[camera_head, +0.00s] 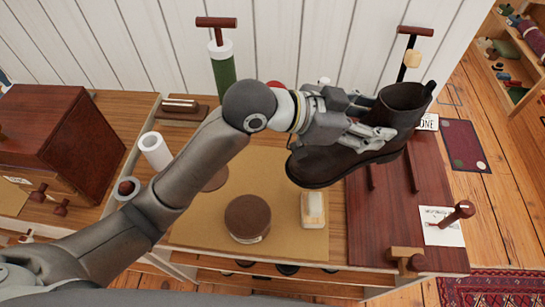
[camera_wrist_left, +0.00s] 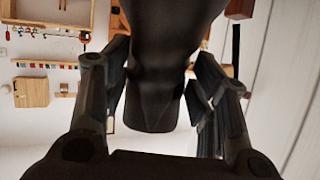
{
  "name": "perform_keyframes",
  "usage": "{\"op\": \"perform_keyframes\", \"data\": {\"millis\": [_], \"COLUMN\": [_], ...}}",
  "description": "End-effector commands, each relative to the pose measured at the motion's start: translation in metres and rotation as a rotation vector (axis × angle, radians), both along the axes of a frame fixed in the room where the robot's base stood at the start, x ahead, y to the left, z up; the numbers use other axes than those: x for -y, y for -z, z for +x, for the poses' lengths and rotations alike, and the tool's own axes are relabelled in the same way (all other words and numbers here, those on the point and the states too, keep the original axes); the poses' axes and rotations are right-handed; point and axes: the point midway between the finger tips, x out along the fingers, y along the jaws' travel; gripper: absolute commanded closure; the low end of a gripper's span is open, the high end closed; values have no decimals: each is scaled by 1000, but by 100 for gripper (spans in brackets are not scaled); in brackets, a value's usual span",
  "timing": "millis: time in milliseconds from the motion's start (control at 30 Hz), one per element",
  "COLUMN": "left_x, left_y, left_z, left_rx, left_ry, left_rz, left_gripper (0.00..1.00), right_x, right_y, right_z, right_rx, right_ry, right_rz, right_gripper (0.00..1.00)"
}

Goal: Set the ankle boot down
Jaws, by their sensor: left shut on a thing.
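The dark brown ankle boot (camera_head: 349,158) hangs over the right part of the bench in the head view, its toe to the lower left and its open top to the upper right. My left gripper (camera_head: 378,122) is shut on the boot from the left side. In the left wrist view the boot (camera_wrist_left: 155,70) fills the middle, between the two fingers of the gripper (camera_wrist_left: 155,100). The boot appears to be above the dark red-brown board (camera_head: 430,220), apart from it. My right gripper is not in view.
A tan mat (camera_head: 285,245) holds a round brown-topped tin (camera_head: 247,218) and a pale brush or block (camera_head: 313,209). A white card (camera_head: 441,226) and small wooden knobs are at the board's right. Tall pump-like items stand behind. A wooden cabinet (camera_head: 55,140) is left.

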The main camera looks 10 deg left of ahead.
Motion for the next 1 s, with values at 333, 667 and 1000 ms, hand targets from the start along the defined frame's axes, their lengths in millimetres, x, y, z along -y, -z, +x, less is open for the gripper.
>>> {"op": "perform_keyframes", "data": {"millis": [333, 667, 1000], "left_x": [-79, -114, -124], "left_y": [35, 80, 113], "left_z": [20, 29, 31], "left_rx": [-3, 1, -2], "left_ry": [-8, -3, -4], "left_rz": [1, -2, -5], "left_gripper": [100, 100, 100], "right_x": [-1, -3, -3], "right_y": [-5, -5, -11], "right_z": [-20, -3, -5], "right_rx": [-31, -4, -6], "right_ry": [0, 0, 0], "right_rz": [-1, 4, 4], "right_gripper": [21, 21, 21]}}
